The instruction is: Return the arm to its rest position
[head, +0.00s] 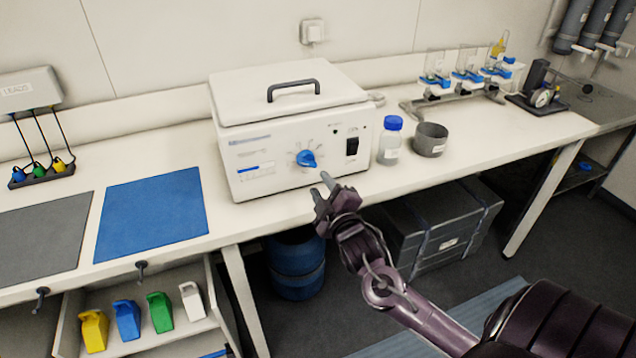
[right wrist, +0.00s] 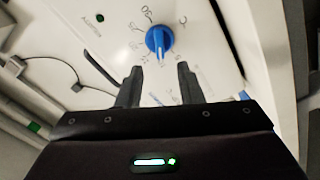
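My right gripper (head: 325,188) is in front of the white incubator box (head: 265,140), just below and right of its blue dial (head: 306,158). In the right wrist view the two fingers (right wrist: 157,82) stand apart with nothing between them, and the blue dial (right wrist: 159,40) lies beyond the fingertips. The dial's white pointer faces down toward the gripper in that view. The box's lid with its dark handle (head: 293,88) is closed. My right arm reaches in from the lower right. My left gripper is in neither view.
A blue-capped bottle (head: 391,142) and a grey cup (head: 430,140) stand right of the box. A blue mat (head: 152,215) lies left of it.

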